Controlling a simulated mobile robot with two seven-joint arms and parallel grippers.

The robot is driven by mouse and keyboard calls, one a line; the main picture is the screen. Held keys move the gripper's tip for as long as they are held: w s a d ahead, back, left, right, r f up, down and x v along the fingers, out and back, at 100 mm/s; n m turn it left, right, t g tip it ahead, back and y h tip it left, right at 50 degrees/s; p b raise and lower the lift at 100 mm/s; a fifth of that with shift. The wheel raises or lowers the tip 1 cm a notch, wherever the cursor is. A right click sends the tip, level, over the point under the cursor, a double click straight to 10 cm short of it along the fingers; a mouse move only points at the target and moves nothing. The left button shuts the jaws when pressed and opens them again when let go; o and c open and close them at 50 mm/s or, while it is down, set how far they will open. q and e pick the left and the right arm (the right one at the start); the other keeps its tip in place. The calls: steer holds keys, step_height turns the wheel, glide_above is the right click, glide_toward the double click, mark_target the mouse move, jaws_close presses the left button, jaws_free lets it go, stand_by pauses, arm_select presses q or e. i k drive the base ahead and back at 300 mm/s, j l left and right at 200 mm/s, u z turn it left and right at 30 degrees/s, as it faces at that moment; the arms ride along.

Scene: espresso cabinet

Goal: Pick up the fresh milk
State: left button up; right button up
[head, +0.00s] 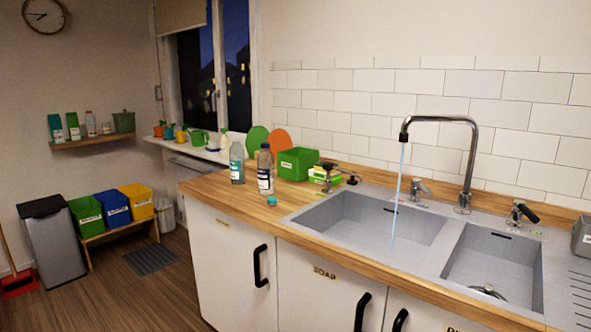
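I cannot pick out a thing that is clearly the fresh milk; the labels are too small to read. A clear bottle with a dark and white label (265,178) stands upright on the wooden counter (225,190). A teal bottle (237,164) stands upright to its left. Cartons stand on the wall shelf at the far left, a teal one (56,128) and a green one (73,126), with a pale bottle (90,124) beside them. Neither of my grippers is in view.
Water runs from the tap (465,160) into the double sink (370,222). A green box (298,163) stands behind the bottles, and a small teal object (272,201) lies before them. Bins (115,206) stand on a low bench. The floor (150,295) before the cabinets is clear.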

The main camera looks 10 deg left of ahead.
mark_target(236, 151)
steer(key=i+j+z, duration=0.1)
steer(key=j+z, duration=0.15)
steer(key=z, duration=0.2)
steer(key=i+j+z, duration=0.1)
steer(key=j+z, duration=0.2)
steer(key=z, duration=0.15)
steer(key=j+z, duration=0.3)
steer(key=j, duration=0.5)
steer(key=j+z, duration=0.2)
steer(key=j, duration=1.4)
steer(key=k, duration=0.05)
